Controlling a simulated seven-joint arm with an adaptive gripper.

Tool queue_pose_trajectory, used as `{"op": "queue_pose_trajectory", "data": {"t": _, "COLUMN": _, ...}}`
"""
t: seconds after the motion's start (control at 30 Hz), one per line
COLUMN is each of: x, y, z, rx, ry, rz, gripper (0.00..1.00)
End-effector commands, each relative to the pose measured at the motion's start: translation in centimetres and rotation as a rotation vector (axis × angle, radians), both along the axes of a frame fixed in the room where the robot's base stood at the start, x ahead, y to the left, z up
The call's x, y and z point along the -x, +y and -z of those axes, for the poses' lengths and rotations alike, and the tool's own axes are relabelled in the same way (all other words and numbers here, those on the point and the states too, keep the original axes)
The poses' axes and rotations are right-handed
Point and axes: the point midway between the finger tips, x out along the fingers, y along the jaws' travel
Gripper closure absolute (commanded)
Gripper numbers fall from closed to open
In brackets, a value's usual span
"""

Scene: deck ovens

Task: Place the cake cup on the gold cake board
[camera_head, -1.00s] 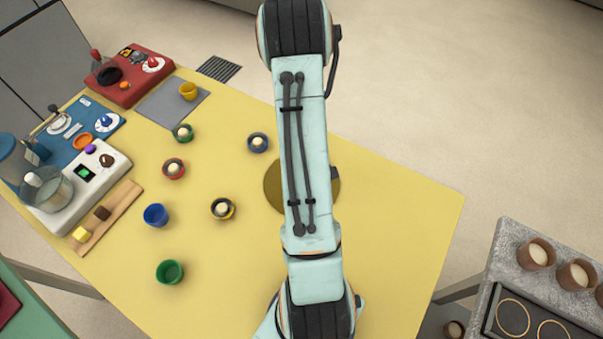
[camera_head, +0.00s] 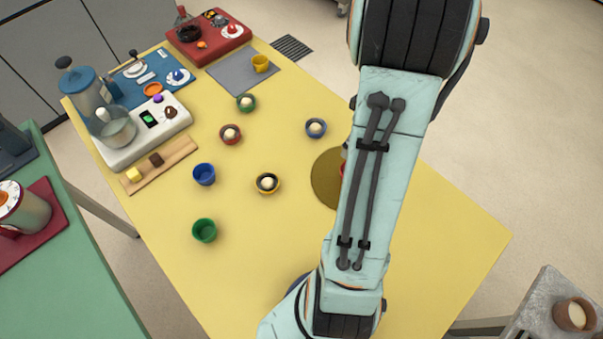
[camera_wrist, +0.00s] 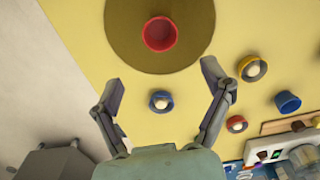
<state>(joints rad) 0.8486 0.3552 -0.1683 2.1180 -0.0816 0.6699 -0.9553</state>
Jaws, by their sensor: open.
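The gold cake board (camera_head: 324,180) is a round, flat disc on the yellow table, partly hidden behind my arm in the head view. It also shows at the top of the wrist view (camera_wrist: 122,38). A red cup (camera_wrist: 160,34) stands on the board near its middle. In the head view only a sliver of the red cup (camera_head: 343,168) shows beside my arm. My gripper (camera_wrist: 162,78) is open with nothing between its fingers. In the wrist view its fingertips lie below the red cup, apart from it. In the head view my arm hides the gripper.
Small cups with pale contents stand left of the board: blue (camera_head: 316,128), yellow (camera_head: 267,184), red (camera_head: 231,134) and green (camera_head: 246,103). Plain blue (camera_head: 204,174) and green (camera_head: 204,230) cups stand further left. A white machine (camera_head: 150,130) is near the left edge. The table's right part is clear.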

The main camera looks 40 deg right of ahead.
Motion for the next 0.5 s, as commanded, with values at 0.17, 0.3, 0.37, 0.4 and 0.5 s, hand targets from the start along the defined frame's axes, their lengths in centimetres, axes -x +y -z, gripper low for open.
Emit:
{"op": "queue_pose_trajectory", "data": {"t": 0.17, "x": -1.9, "y": 3.4, "z": -2.1, "rx": -0.01, "ry": -0.019, "rz": -0.017, "gripper": 0.21}}
{"op": "queue_pose_trajectory", "data": {"t": 0.3, "x": -3.8, "y": 12.7, "z": -6.5, "rx": -0.047, "ry": -0.04, "rz": -0.053, "gripper": 0.21}}
{"op": "queue_pose_trajectory", "data": {"t": 0.37, "x": -3.1, "y": 17.0, "z": -8.1, "rx": -0.063, "ry": -0.037, "rz": -0.07, "gripper": 0.21}}
{"op": "queue_pose_trajectory", "data": {"t": 0.4, "x": -2.3, "y": 19.6, "z": -9.0, "rx": -0.07, "ry": -0.032, "rz": -0.079, "gripper": 0.21}}
{"op": "queue_pose_trajectory", "data": {"t": 0.5, "x": 0.6, "y": 24.4, "z": -10.2, "rx": -0.076, "ry": -0.014, "rz": -0.1, "gripper": 0.21}}
